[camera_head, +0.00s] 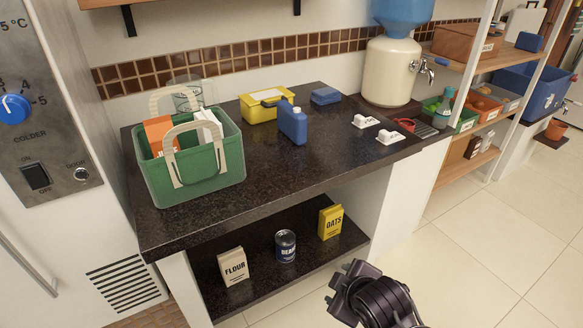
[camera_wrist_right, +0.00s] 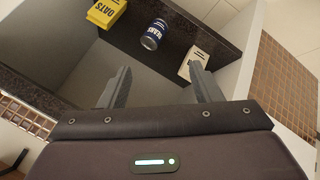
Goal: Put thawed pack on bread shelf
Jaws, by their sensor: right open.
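I cannot tell which thing is the thawed pack or which shelf is the bread shelf. A small flat blue pack (camera_head: 325,96) lies on the dark counter (camera_head: 210,222), near its back edge. A blue jug-like container (camera_head: 292,124) stands in front of a yellow box (camera_head: 265,105). My right gripper (camera_wrist_right: 160,72) is open and empty, in front of the lower shelf in the right wrist view. In the head view, part of my right arm (camera_head: 372,298) shows at the bottom. My left gripper is not in view.
A green basket (camera_head: 196,165) stands on the counter's left. Flour (camera_head: 233,266), a blue can (camera_head: 285,246) and oats (camera_head: 330,222) stand on the lower shelf (camera_head: 262,284). A wooden rack (camera_head: 468,163) with bins stands right. The floor in front is clear.

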